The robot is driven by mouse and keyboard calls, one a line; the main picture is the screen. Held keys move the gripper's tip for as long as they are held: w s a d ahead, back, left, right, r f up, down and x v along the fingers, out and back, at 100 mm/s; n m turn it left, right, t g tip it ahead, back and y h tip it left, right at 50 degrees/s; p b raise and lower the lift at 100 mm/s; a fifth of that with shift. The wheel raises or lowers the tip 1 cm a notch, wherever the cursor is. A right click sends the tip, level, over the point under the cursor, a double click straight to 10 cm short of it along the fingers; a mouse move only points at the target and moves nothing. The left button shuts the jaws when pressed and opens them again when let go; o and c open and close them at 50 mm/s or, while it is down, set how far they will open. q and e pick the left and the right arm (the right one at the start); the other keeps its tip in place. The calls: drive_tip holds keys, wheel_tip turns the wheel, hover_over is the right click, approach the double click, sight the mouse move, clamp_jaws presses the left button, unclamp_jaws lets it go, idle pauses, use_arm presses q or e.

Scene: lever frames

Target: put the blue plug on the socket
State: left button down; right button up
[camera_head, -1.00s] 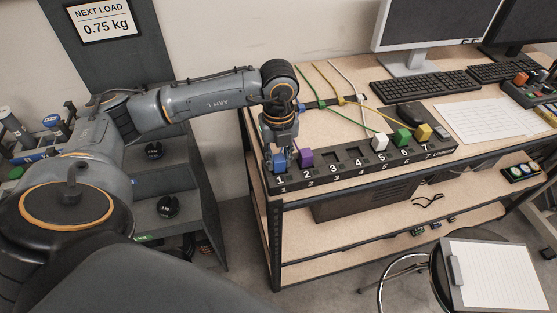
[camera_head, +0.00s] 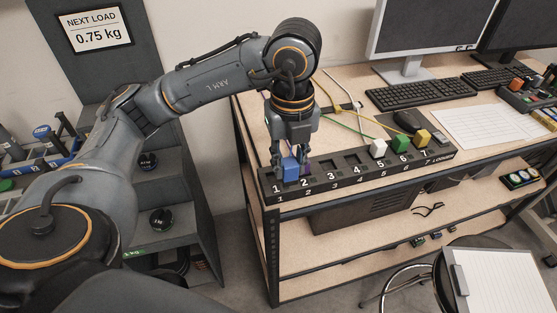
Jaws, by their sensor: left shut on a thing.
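My left gripper (camera_head: 288,158) points down over the left end of the black numbered socket strip (camera_head: 345,181). It is shut on the blue plug (camera_head: 291,170), which shows between its fingers. The plug appears upright, around positions 1 and 2; I cannot tell whether its bottom touches the strip. Positions 3 and 4 look empty. Position 1 is partly hidden by the gripper. My right gripper is not in view.
A white plug (camera_head: 378,149), a green plug (camera_head: 400,144) and a yellow plug (camera_head: 423,137) stand at positions 5, 6 and 7. Cables run behind the strip. A mouse (camera_head: 408,121), keyboard (camera_head: 420,92) and monitor (camera_head: 425,30) stand farther back on the wooden bench (camera_head: 350,82).

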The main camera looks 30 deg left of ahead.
use_arm(q)
drive_tip(key=s+d+r+p, duration=0.2)
drive_tip(key=s+d+r, duration=0.1)
drive_tip(key=r, duration=0.3)
drive_tip(key=shift+s+d, duration=0.15)
drive_tip(key=shift+d, duration=0.45)
